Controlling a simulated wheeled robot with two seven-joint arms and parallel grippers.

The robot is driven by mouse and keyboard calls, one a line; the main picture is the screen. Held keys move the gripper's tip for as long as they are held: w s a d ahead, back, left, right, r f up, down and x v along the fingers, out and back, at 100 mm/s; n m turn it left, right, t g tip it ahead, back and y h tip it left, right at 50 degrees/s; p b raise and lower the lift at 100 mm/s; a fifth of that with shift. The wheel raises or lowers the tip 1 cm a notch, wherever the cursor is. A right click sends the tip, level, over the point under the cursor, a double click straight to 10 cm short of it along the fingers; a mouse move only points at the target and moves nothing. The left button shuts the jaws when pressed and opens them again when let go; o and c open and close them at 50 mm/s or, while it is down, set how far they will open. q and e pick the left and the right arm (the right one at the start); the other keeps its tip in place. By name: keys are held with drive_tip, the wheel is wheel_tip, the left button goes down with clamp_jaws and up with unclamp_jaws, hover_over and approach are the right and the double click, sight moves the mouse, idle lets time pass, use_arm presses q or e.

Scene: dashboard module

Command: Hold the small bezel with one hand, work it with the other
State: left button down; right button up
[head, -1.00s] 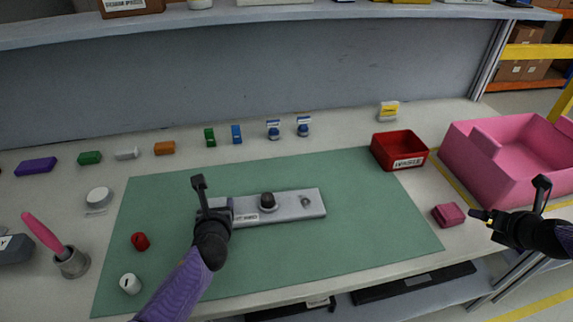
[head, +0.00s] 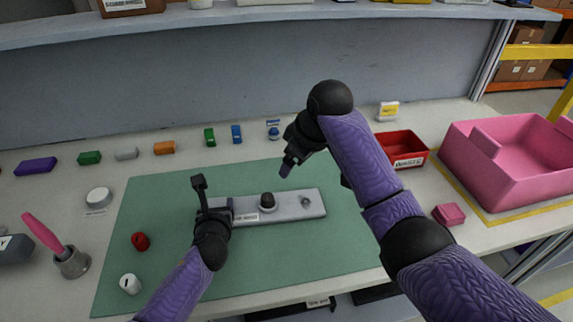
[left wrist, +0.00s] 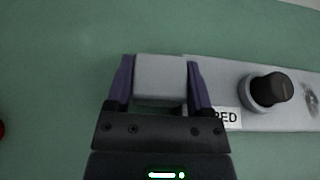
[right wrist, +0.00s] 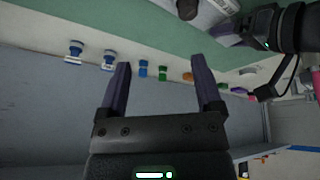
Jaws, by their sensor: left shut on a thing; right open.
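The small bezel (head: 290,212) is a flat grey bar lying on the green mat (head: 180,263). It carries a black knob (head: 268,200), a small round fitting near its right end and a white label. My left gripper (left wrist: 160,78) is shut on the bezel's left end, with one finger on each side. My right gripper (head: 287,168) hangs above the mat, behind and a little right of the knob, apart from the bezel. In the right wrist view its jaws (right wrist: 160,80) are open and empty. Part of the bezel shows at that view's top edge.
Several small coloured pieces (head: 165,148) stand in a row along the back. A red bin (head: 380,153) and a pink bin (head: 500,190) are at the right. A red cap (head: 139,241) and a white cap (head: 130,284) lie on the mat's left.

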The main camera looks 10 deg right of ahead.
sight(269, 198)
use_arm(q)
drive_tip(key=shift+f, duration=0.1)
use_arm(e)
drive_tip(key=shift+n+g+y, duration=0.3)
drive_tip(key=shift+g+y, duration=0.2)
drive_tip(key=x, duration=0.3)
drive_tip(key=s+a+x, duration=0.1)
drive_tip(key=x, duration=0.3)
drive_tip(key=a+x, duration=0.1)
drive_tip(key=x, duration=0.3)
drive_tip(key=shift+s+a, duration=0.1)
drive_tip(key=shift+s, duration=0.1)
drive_tip(key=shift+w+a+f, duration=0.1)
drive_tip(key=shift+w+f, duration=0.05)
drive_tip(key=shift+f, duration=0.45)
clamp_jaws()
drive_tip(key=shift+r, duration=3.05)
use_arm(q)
unclamp_jaws()
